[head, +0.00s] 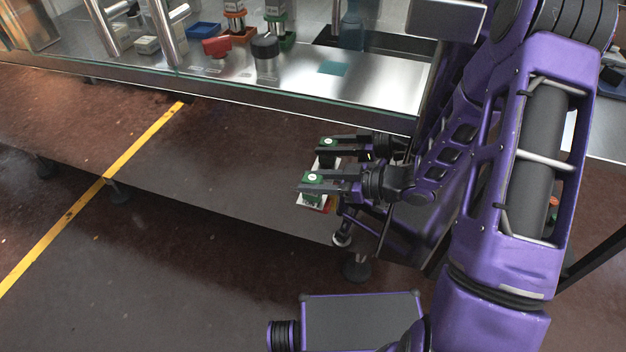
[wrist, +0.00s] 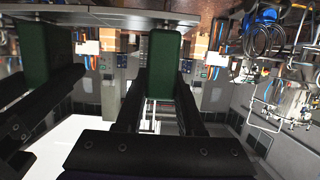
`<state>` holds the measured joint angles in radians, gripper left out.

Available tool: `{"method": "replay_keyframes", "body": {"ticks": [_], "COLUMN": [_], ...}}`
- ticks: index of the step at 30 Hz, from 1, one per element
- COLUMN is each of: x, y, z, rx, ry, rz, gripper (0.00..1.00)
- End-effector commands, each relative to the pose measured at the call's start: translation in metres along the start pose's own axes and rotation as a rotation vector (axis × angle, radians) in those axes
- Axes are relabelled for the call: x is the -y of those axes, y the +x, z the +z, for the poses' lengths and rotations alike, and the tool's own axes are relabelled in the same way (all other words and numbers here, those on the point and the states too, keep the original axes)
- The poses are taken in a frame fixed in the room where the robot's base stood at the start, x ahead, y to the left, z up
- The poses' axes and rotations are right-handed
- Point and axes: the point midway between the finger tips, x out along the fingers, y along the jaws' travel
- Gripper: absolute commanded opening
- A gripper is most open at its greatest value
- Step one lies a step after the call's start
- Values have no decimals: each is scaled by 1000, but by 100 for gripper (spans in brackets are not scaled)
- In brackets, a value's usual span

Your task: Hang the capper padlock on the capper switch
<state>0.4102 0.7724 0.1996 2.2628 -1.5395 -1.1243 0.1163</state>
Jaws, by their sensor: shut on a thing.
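My gripper (head: 322,160) is low in front of the glass-edged machine table in the head view, its green-padded fingers pointing left. It is shut on a small white and red thing (head: 318,203), which shows just below the near finger and is probably the capper padlock. The fingers hide most of it, and I cannot make out a shackle. In the wrist view my gripper (wrist: 105,70) shows two dark fingers with green pads; the held thing is not clear there. I cannot pick out the capper switch for sure in either view.
The steel machine table (head: 390,85) runs across the top of the head view. On it are a red-topped part (head: 216,47), a dark round knob (head: 265,48) and bottles in small trays. The floor left of my gripper is open, with a yellow line (head: 140,144).

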Motion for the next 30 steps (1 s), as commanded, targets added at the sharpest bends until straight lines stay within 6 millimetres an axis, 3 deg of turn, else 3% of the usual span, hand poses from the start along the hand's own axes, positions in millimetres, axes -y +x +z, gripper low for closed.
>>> {"method": "replay_keyframes", "body": {"ticks": [27, 28, 30], "x": [0, 0, 0], "y": [2, 2, 2], "z": [6, 6, 6], "rx": [1, 1, 1], "ry": [1, 1, 1], "rz": [0, 0, 0], "gripper": [0, 41, 53]}}
